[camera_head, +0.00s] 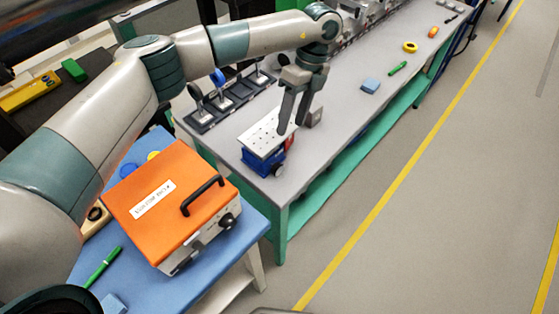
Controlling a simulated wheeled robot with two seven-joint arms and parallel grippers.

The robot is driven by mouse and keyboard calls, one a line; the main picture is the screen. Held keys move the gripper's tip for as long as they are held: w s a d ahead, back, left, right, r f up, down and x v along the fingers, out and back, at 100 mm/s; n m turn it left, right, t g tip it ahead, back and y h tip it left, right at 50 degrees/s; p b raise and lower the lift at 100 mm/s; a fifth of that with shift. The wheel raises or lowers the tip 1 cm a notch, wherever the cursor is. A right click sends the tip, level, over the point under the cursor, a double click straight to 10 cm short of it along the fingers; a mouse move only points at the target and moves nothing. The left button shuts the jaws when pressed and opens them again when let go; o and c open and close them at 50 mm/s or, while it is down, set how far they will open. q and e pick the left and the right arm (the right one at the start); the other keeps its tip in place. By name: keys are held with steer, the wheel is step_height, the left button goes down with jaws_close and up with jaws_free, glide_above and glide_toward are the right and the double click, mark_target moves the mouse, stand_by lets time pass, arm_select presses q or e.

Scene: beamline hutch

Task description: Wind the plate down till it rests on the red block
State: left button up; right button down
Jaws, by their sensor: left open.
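A white plate (256,136) with rows of small holes sits on top of a blue lifting jack (258,163) near the front corner of the grey bench. A dark round knob (278,171) is on the jack's near side. A bit of red shows under the plate's right edge. It may be the red block, mostly hidden, and I cannot tell whether the plate touches it. My left gripper (291,127) is open and points down at the plate's right edge. I cannot tell whether its fingers touch anything. My right gripper is not in view.
An orange case (160,195) with a black handle stands on a blue table at the front left. A dark rack (225,105) with mounted optics lies behind the plate. A light blue block (370,86), a green pen (397,69) and yellow tape (410,47) lie farther along the bench.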

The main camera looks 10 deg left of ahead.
mark_target(279, 164)
arm_select(q)
steer(key=p+x, duration=0.5)
steer(key=x, duration=0.8)
steer(key=shift+s+a+f, duration=0.1)
steer(key=shift+s+f, duration=0.05)
steer(key=shift+f, duration=0.2)
steer(key=shift+s+a+f, duration=0.1)
steer(key=shift+s+f, duration=0.05)
steer(key=shift+f, duration=0.45)
steer(key=c, duration=1)
steer(key=shift+c, duration=0.2)
steer(key=shift+p, duration=0.35)
